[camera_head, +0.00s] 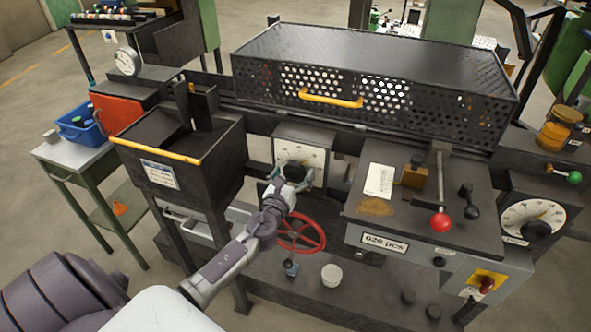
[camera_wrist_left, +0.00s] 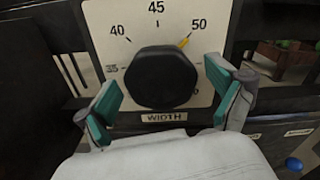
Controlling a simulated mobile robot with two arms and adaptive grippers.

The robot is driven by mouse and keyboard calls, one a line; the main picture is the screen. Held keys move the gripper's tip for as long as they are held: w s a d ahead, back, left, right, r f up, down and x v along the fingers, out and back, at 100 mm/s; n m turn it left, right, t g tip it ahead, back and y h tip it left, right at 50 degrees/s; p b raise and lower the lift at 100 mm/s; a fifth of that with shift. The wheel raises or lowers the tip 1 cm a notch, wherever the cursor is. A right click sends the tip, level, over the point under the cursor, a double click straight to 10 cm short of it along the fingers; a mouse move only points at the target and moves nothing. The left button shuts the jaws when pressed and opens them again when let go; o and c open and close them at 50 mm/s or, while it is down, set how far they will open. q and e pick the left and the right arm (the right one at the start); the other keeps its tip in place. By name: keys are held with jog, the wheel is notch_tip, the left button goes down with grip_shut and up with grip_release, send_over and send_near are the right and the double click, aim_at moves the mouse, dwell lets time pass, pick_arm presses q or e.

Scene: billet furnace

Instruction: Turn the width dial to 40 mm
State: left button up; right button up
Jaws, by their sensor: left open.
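The width dial (camera_wrist_left: 165,78) is a black knob on a white scale plate (camera_wrist_left: 112,14) marked WIDTH in the left wrist view. The numbers 35, 40, 45 and 50 show; the lowest number on the right is partly hidden. A yellow pointer mark (camera_wrist_left: 184,43) at the knob's upper right lies close to the 50. My left gripper (camera_wrist_left: 163,92) is open, with one teal-padded finger on each side of the knob and gaps to it. In the head view, the left gripper (camera_head: 293,176) is in front of the dial plate (camera_head: 301,151) and covers part of it. My right gripper is not in view.
A red handwheel (camera_head: 301,235) is just below my left forearm. A dark hopper (camera_head: 180,165) stands left of the dial. A perforated cover with a yellow handle (camera_head: 331,98) is above. A panel with a red-knobbed lever (camera_head: 440,221) and another dial (camera_head: 536,229) are at right.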

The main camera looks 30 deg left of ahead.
pick_arm(q)
jog(key=shift+w+a, duration=0.1)
jog(key=shift+w, duration=0.55)
jog(key=c, duration=1.2)
jog(key=shift+o, duration=0.2)
